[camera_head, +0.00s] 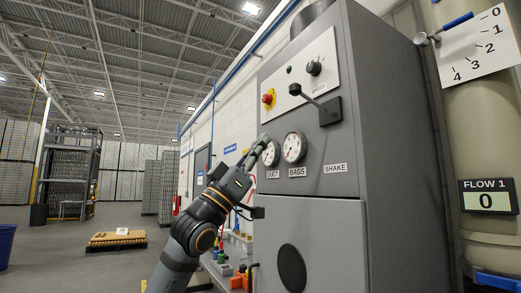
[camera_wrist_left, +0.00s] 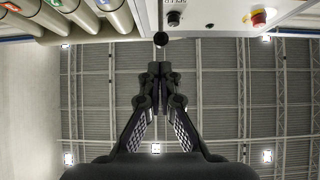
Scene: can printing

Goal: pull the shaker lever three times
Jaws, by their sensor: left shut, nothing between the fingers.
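My left gripper (camera_head: 262,143) is shut and empty, below and left of the lever knob, in front of the left gauge in the picture. In the left wrist view, the shut fingertips (camera_wrist_left: 160,68) point at a black ball (camera_wrist_left: 161,39), which looks like the lever knob; a gap shows between them. My right gripper is not in view.
The cabinet (camera_head: 306,226) carries two gauges, the right one (camera_head: 294,147) labelled BAGS, a red button (camera_head: 268,97) and a dial (camera_head: 314,68). A FLOW 1 display (camera_head: 487,197) reads 0. A low pallet (camera_head: 116,240) lies on the floor to the left.

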